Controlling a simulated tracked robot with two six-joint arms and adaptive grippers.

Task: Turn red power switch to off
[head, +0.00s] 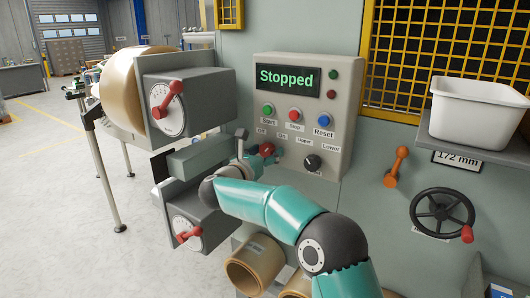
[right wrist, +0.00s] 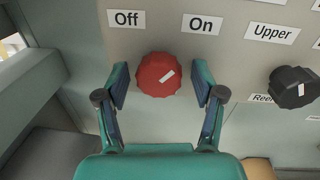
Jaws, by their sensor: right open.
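The red power switch (right wrist: 158,75) is a round ribbed knob on the grey control panel (head: 344,128). In the right wrist view its white mark points up and to the right, toward the "On" label (right wrist: 201,25); the "Off" label (right wrist: 126,18) is at upper left. In the head view the knob (head: 267,149) is partly hidden by my right gripper (head: 259,152). In the right wrist view my right gripper (right wrist: 160,88) is open, with one finger on each side of the knob and a visible gap to each. My left gripper is not in view.
A black knob (right wrist: 293,88) sits right of the switch. Green, red and blue buttons (head: 295,115) are above, below a display (head: 288,79) reading "Stopped". Grey boxes with red-handled dials (head: 168,107) stand close on the left. A black handwheel (head: 442,215) is at right.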

